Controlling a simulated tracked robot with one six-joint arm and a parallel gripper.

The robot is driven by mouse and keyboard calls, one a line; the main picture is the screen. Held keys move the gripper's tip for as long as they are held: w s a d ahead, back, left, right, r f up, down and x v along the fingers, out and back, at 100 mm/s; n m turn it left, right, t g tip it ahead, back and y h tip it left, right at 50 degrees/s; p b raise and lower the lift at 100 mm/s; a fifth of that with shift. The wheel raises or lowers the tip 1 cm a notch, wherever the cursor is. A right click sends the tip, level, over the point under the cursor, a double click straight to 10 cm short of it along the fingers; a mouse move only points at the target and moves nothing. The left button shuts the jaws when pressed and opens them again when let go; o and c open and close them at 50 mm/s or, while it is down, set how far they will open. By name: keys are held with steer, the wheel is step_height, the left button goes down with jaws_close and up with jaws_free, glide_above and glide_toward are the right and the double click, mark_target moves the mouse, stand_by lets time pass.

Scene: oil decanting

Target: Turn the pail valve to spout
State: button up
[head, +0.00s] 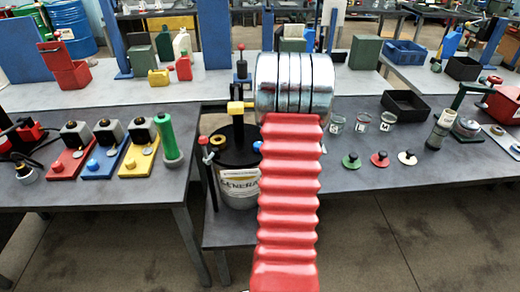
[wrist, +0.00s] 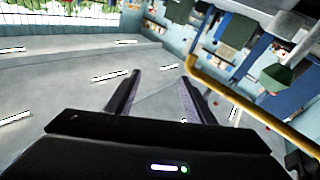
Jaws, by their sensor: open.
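The pail (head: 238,188) stands left of centre in the head view, with a black lid and a white printed label. A dark pump post with a yellow fitting (head: 240,107) rises from it. A red ribbed sleeve and silver rings hide the pail's right side. My gripper (wrist: 161,76) is open and empty in the wrist view, and hidden in the head view. A bent yellow bar (wrist: 235,97) passes right of its fingers.
Glass jars (head: 361,122) and a black tray (head: 405,105) stand on the right bench. Coloured block stations (head: 136,160) and a green cylinder (head: 167,135) stand on the left bench. Bare floor shows in front of the right bench.

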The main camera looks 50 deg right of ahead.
steer(key=w+a+f+n+t+y, duration=0.3)
steer(key=w+a+n+t+y, duration=0.1)
steer(key=a+t+y, duration=0.1)
steer(key=w+a+f+n+t+y, duration=0.3)
steer(key=w+a+n+t+y, duration=0.1)
steer(key=a+t, duration=0.4)
steer(key=w+a+y, duration=0.1)
steer(key=a, duration=0.1)
steer(key=shift+a+f+n+t, duration=0.25)
steer(key=shift+a+n+t, duration=0.05)
steer(key=shift+f, duration=0.15)
steer(key=shift+f, duration=3.75)
steer(key=x, duration=0.7)
steer(key=shift+w+d+f, duration=0.15)
steer(key=shift+w, duration=0.15)
steer(key=shift+c, duration=0.5)
